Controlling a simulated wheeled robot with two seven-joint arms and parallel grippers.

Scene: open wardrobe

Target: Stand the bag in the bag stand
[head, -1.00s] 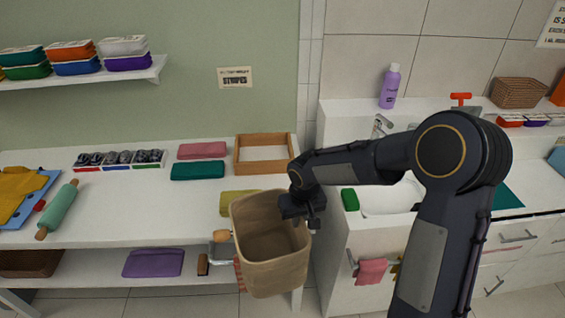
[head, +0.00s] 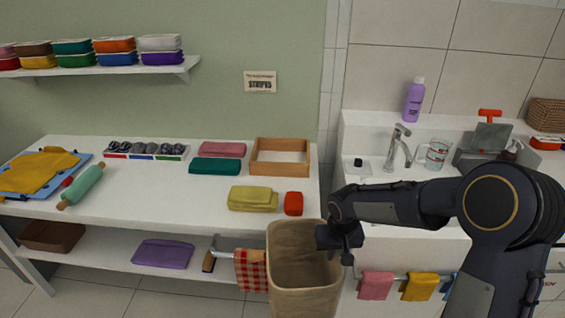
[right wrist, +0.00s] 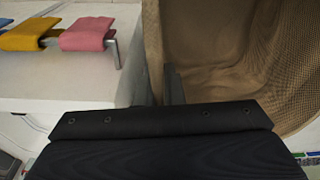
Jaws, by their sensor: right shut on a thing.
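The bag (head: 304,275) is a tan, open-topped woven bag, upright in front of the right end of the white table. My right gripper (head: 340,238) is shut on its right upper rim and holds it. In the right wrist view the bag's mesh wall (right wrist: 235,60) fills the right side, next to the dark gripper fingers (right wrist: 160,88). A square wooden frame (head: 262,169) lies at the back right of the table; it may be the bag stand, but I cannot be sure. The bag's underside is cut off by the picture edge. My left gripper is not in view.
The table (head: 150,200) carries folded cloths, a rolling pin (head: 82,186), a yellow-green cloth (head: 253,198) and a red block (head: 293,203). A checked towel (head: 250,270) hangs left of the bag. The sink counter (head: 360,145) stands to the right, with towels on its front rail.

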